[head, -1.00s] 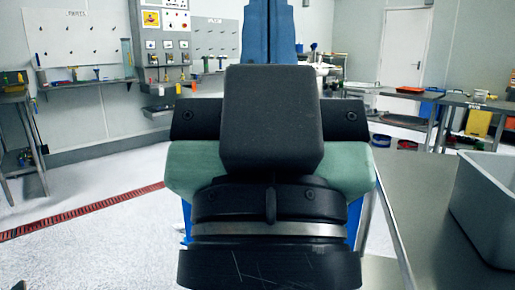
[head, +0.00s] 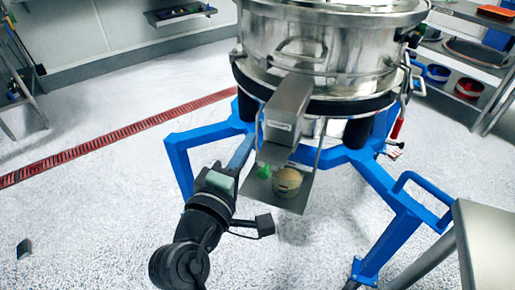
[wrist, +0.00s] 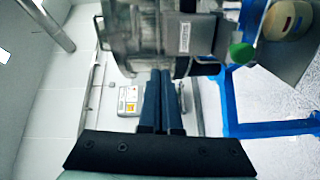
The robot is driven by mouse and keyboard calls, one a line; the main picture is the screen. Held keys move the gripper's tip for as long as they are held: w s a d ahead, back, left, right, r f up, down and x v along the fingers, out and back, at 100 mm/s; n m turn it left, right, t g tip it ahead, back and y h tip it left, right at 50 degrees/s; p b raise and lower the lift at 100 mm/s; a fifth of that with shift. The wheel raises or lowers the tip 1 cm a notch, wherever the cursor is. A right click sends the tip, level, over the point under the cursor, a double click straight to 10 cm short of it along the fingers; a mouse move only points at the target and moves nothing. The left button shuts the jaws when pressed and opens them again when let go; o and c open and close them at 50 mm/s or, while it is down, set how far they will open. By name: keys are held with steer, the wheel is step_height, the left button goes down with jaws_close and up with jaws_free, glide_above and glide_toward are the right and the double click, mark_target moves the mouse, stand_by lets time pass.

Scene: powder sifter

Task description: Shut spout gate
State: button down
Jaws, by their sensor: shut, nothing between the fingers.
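The steel spout (head: 287,107) juts out from the sifter (head: 330,45) toward me and carries a small white label. A green knob (head: 263,172) sits beneath the spout's outer end, on its left side; it also shows in the wrist view (wrist: 240,53), to the right of the spout (wrist: 195,38). I cannot tell how far the gate plate is out. My gripper (head: 247,140) is just left of the spout, its dark blue fingers together and empty. In the wrist view the fingers (wrist: 163,78) point toward the spout, apart from the green knob.
A tan round container (head: 287,182) stands on a metal shelf (head: 293,204) below the spout. Blue frame legs (head: 385,195) spread left and right. A steel table (head: 485,235) edges the right.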

steer(key=s+a+f+n+g+h+p, duration=0.1)
steer(key=s+f+n+p, duration=0.3)
steer(key=f+n, duration=0.3)
steer(key=n+p, duration=0.5)
steer(key=n, duration=0.7)
glide_toward(263, 175)
steer(key=shift+t, duration=0.4)
steer(key=x, duration=0.4)
steer(key=f+b+x, duration=0.1)
steer(key=x, duration=0.1)
steer(key=shift+w+d, duration=0.25)
steer(key=shift+w, duration=0.1)
steer(key=b+x, duration=0.3)
steer(key=x, duration=0.2)
steer(key=shift+w+d+f, duration=0.1)
steer(key=shift+w+f, duration=0.05)
steer(key=shift+w, duration=0.2)
steer(key=shift+w+d+r, duration=0.1)
steer(key=shift+w+r, duration=0.05)
steer(key=shift+r, duration=0.25)
